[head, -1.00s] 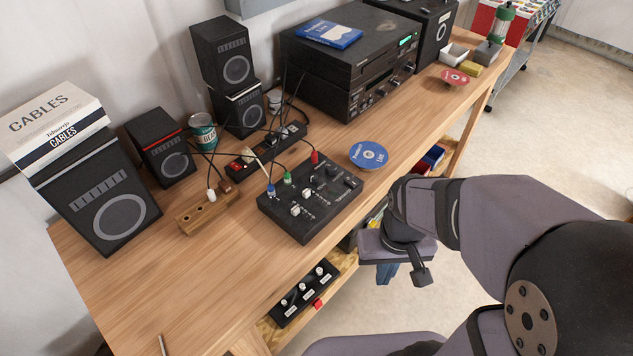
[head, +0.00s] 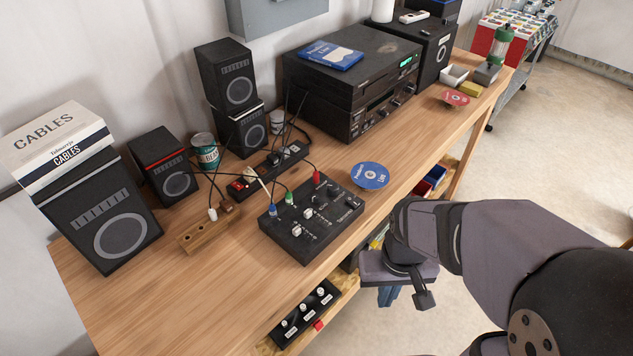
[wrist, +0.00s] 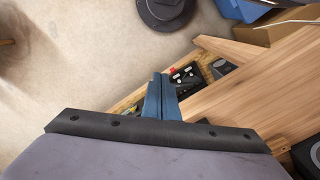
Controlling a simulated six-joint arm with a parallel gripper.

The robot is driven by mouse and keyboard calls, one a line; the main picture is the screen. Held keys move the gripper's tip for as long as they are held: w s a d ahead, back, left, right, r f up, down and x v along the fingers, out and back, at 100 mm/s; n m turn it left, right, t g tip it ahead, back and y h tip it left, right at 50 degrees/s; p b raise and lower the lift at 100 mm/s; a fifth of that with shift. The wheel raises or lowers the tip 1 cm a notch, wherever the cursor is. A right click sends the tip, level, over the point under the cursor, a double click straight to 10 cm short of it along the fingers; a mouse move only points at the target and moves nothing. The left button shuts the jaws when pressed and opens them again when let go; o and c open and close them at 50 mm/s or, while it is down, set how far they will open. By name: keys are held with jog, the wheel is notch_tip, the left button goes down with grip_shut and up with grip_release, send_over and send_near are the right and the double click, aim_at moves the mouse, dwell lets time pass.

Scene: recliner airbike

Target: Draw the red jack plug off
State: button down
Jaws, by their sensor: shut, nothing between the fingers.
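The red jack plug (head: 316,177) stands in the back right of the black mixer (head: 335,222) on the wooden bench, with a dark cable running from it. A green plug (head: 290,198) and a blue plug (head: 273,210) stand to its left in the same mixer. My gripper (head: 391,297) hangs past the bench's front edge, to the right of and apart from the mixer. In the wrist view its blue fingers (wrist: 161,98) are together, with nothing between them. The red plug cannot be made out in the wrist view.
A power strip (head: 268,171) with cables lies behind the mixer, and a wooden block (head: 209,229) stands to its left. A blue disc (head: 370,175) lies to its right. Speakers and a black deck (head: 350,85) line the back. The bench's front left is clear.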

jog(key=c, duration=2.5)
grip_release()
jog(key=o, duration=0.6)
jog(key=shift+w, duration=0.1)
jog(key=shift+c, duration=0.2)
jog(key=o, duration=0.3)
jog(key=shift+w, duration=0.3)
jog(key=n+t+b, duration=0.1)
jog(key=t+b, duration=0.3)
send_near(316, 173)
jog(key=f, duration=0.1)
jog(key=shift+w+d+f+y, duration=0.1)
jog(key=shift+d+f+y, duration=0.1)
jog(key=shift+y, duration=0.1)
jog(key=shift+f, duration=0.15)
jog(key=shift+p+x, duration=1.5)
jog(key=shift+x, duration=2)
jog(key=shift+w, duration=0.15)
jog(key=shift+c, duration=0.5)
